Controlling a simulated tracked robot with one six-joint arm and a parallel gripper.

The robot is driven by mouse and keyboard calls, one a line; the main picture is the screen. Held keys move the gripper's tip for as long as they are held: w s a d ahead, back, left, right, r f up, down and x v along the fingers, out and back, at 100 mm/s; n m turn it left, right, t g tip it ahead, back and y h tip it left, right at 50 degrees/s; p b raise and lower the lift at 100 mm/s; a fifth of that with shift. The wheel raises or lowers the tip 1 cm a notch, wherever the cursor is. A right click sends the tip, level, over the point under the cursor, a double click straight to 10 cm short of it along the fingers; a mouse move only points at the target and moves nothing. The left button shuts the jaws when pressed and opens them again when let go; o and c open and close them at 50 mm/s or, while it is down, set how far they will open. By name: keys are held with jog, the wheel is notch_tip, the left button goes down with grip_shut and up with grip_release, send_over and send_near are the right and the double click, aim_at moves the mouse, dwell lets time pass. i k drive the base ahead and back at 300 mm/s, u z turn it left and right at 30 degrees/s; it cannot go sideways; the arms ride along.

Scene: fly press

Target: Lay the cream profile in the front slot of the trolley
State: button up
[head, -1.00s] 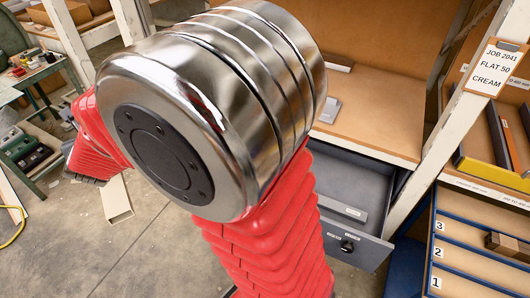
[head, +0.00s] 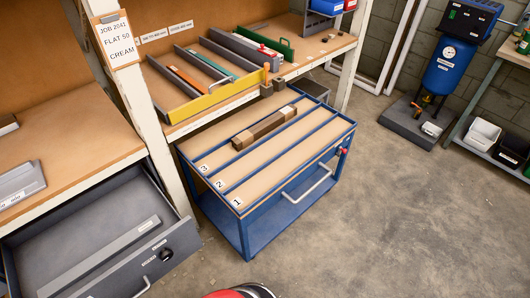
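The front slot (head: 290,171), marked 1, runs along the handle side and looks empty. Slot 2 (head: 265,152) also looks empty. I cannot make out a cream profile in this view. My gripper is out of view, so what it holds is hidden. Only a small red and black part of my arm shows at the bottom edge.
A yellow-fronted tray (head: 222,99) on the shelf holds coloured and grey strips. An open grey drawer (head: 177,236) is at lower left, close to the trolley. Bare floor (head: 410,220) lies to the right, before a blue machine (head: 447,68).

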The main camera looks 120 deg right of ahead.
aim_at(301, 155)
jog(key=k, duration=2.7)
jog(key=i, duration=0.2)
jog(key=z, duration=0.75)
